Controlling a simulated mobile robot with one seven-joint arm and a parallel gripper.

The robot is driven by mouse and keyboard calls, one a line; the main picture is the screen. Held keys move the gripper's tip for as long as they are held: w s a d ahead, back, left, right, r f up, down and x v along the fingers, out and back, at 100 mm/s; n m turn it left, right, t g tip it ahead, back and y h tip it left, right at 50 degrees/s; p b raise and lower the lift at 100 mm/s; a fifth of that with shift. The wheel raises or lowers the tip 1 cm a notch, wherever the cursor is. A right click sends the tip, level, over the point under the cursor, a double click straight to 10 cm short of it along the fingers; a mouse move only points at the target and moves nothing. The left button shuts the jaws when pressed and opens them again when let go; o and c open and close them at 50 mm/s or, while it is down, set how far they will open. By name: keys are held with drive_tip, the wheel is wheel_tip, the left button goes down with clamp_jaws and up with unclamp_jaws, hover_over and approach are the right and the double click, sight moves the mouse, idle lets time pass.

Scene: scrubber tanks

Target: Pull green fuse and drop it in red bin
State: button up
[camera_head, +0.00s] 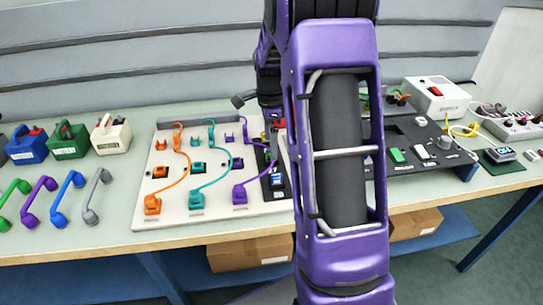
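A small green block (397,155), which looks like the green fuse, sits on a dark panel (420,135) right of my arm. Small white pieces are beside it. My purple arm covers the middle of the view and hides the panel's left part. The dark end of my arm (269,101) shows just left of the large purple link, over the back of the bench. I cannot make out its fingertips or whether it holds anything. I cannot make out a red bin; it may be hidden behind my arm.
A white board (221,207) with orange, teal and purple cables lies left of my arm. Coloured handles (67,199) and boxed devices (69,141) stand further left. A white box with a red switch (436,98) stands behind the panel. Cardboard boxes (250,253) sit below the bench.

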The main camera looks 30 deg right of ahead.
wheel_tip(320, 180, up, 13)
drive_tip(key=p, duration=0.1)
idle(0.6)
